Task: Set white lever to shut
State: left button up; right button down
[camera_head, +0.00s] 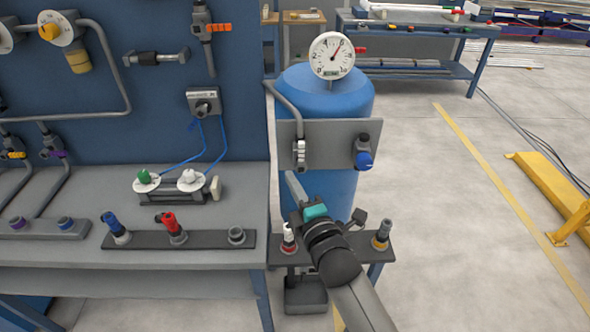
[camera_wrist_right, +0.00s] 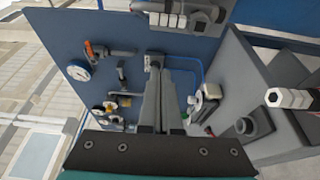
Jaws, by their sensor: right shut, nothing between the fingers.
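The white lever (camera_head: 299,155) is a segmented white handle on a dark valve on the grey plate in front of the blue tank; it hangs down along the pipe. A segmented white handle also shows at the top of the right wrist view (camera_wrist_right: 165,19), on a grey valve body. My right gripper (camera_head: 293,186) is just below the lever in the head view, apart from it in the picture; the depth gap is hard to judge. Its fingers (camera_wrist_right: 158,85) are together and empty in the wrist view. My left gripper is not in view.
The blue tank (camera_head: 322,95) carries a round gauge (camera_head: 332,56). A blue-knobbed valve (camera_head: 363,155) sits right of the lever. A small stand with fittings (camera_head: 382,236) is below. The workbench (camera_head: 245,185) with fittings lies left. Open floor (camera_head: 470,220) is right.

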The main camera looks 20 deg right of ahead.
aim_at(301, 157)
jog(key=shift+w+d, duration=0.55)
jog(key=shift+w, duration=0.8)
jog(key=shift+w+d, duration=0.55)
jog(key=shift+w, duration=0.85)
jog(key=shift+w+d, duration=0.55)
jog(key=shift+w, duration=0.8)
